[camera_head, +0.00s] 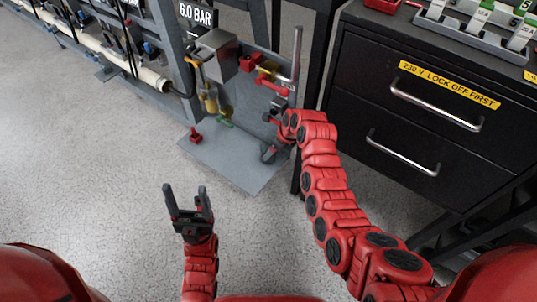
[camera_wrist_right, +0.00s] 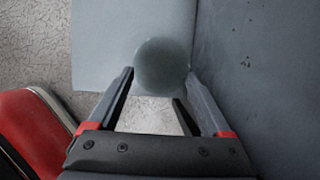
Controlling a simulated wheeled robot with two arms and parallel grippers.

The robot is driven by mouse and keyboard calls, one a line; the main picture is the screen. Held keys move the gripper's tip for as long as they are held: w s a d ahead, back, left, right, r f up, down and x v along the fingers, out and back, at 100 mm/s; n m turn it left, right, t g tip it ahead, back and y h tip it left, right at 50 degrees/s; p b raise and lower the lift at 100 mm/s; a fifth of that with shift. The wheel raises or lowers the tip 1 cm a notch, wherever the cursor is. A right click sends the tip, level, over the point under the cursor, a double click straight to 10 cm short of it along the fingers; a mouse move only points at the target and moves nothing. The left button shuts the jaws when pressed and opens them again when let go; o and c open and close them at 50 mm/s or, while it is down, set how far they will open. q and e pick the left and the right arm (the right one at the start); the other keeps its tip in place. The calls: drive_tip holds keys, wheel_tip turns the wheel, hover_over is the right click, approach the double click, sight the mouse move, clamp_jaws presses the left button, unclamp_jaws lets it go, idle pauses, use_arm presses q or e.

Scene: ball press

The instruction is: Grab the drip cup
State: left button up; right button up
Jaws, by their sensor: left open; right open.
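A round, grey-green, smooth thing, which looks like the drip cup (camera_wrist_right: 161,66), shows in the right wrist view between the tips of my right gripper (camera_wrist_right: 160,78). The jaws are spread on either side of it; I cannot tell whether either finger touches it. In the head view my right arm reaches to the grey panel, and its gripper is small and partly hidden by the wrist there, so the cup cannot be made out clearly. My left gripper (camera_head: 185,189) is open and empty above the floor, well away from the panel.
A grey panel with brass and red fittings (camera_head: 268,75) stands behind a grey base plate (camera_head: 225,165). A small red part (camera_head: 195,136) is on the plate's left edge. A black drawer cabinet (camera_head: 425,120) stands right of my right arm. Open floor lies to the left.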

drive_tip(key=b+x, duration=0.1)
drive_tip(key=x, duration=0.4)
drive_tip(key=shift+a+b, duration=0.1)
drive_tip(key=shift+b, duration=0.3)
drive_tip(key=shift+w, duration=0.1)
drive_tip(key=c, duration=1.1)
drive_tip(key=shift+r, duration=0.1)
